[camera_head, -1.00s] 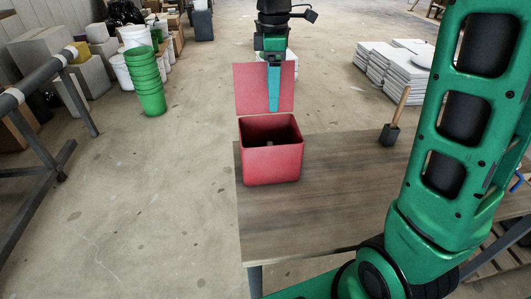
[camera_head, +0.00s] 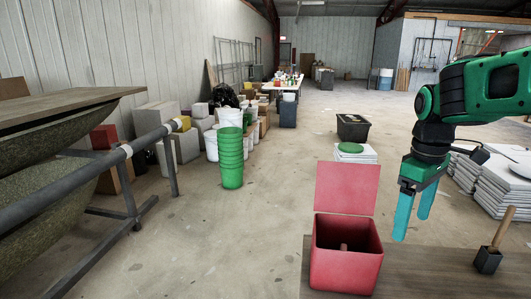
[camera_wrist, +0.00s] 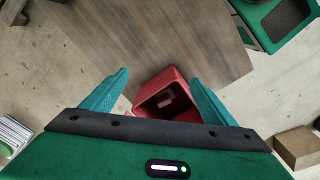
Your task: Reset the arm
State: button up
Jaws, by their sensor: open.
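My gripper (camera_head: 414,212) is open, with its two teal fingers apart and nothing between them. In the head view it hangs above the table, to the right of the red box. In the wrist view my gripper (camera_wrist: 160,95) has its fingers on either side of the red box (camera_wrist: 152,82), which lies beyond them. The red box (camera_head: 346,272) stands on the table with its lid (camera_head: 347,188) raised. A small object (camera_head: 343,246) shows inside it; I cannot tell what it is.
The wooden table (camera_head: 425,275) has a mallet-like tool (camera_head: 490,258) standing on its right part. Stacked white slabs (camera_head: 497,190) are behind at the right. Green buckets (camera_head: 231,160) stand on the floor at left, near a metal rack (camera_head: 133,215). Open floor lies between.

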jog(key=s+d+f+m, duration=0.3)
jog(key=s+m, duration=0.3)
jog(key=s, duration=0.4)
jog(key=s+d+f+m, duration=0.4)
jog(key=s+m, duration=0.3)
jog(key=s, duration=0.3)
jog(key=shift+s+f+y, duration=0.2)
jog(key=shift+f+y, duration=0.1)
jog(key=shift+f, duration=0.4)
